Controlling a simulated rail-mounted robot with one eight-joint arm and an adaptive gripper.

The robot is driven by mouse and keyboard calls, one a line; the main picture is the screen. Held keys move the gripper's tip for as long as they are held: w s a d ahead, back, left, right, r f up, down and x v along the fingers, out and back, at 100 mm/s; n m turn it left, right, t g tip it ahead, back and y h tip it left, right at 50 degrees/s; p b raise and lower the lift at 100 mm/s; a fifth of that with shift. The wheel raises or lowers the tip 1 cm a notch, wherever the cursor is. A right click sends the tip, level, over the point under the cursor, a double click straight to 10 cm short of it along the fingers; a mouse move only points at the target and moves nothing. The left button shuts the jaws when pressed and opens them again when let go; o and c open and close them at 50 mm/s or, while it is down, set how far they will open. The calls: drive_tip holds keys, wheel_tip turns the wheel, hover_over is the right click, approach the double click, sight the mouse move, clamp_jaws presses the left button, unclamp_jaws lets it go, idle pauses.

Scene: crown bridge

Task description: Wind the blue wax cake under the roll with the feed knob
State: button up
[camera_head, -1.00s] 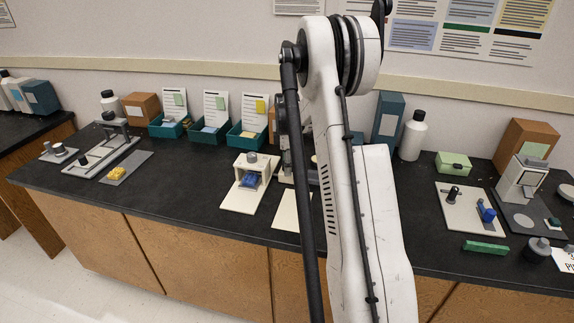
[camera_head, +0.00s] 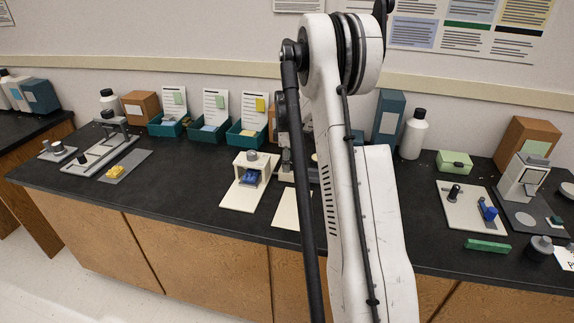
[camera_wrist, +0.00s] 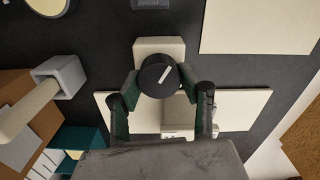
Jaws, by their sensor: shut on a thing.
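In the wrist view, a round black knob (camera_wrist: 158,76) with a white pointer line sits on a cream fixture (camera_wrist: 158,46). The green-padded fingers of my gripper (camera_wrist: 160,100) are on either side of the knob, shut on it. In the head view, my arm hides my gripper and the knob. A blue block (camera_head: 250,176) is inside a small cream stand (camera_head: 240,197) left of my arm. Another blue piece (camera_head: 488,211) is on a cream plate (camera_head: 465,222) at the right. I cannot tell which is the wax cake. The roll is not clearly visible.
Teal bins (camera_head: 208,133) with cards line the back of the black counter. A white bottle (camera_head: 414,134) and a blue box (camera_head: 387,118) stand behind my arm's right side. A green bar (camera_head: 488,245) lies near the front right.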

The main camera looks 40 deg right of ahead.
drive_tip(key=m+b, duration=0.2)
drive_tip(key=m, duration=0.2)
drive_tip(key=shift+d+f+m, duration=0.1)
drive_tip(key=shift+m, duration=0.2)
drive_tip(key=m+b, duration=0.1)
drive_tip(key=m, duration=0.4)
drive_tip(key=shift+d+b, duration=0.1)
drive_tip(key=shift+b, duration=0.3)
drive_tip(key=m+b, duration=0.1)
drive_tip(key=m, duration=0.4)
drive_tip(key=shift+d, duration=0.1)
drive_tip(key=m+b, duration=0.1)
drive_tip(key=m, duration=0.4)
drive_tip(key=shift+d, duration=0.1)
drive_tip(key=o, duration=1.1)
drive_tip(key=shift+o, duration=0.2)
drive_tip(key=shift+r, duration=0.25)
wheel_tip(320, 180, up, 12)
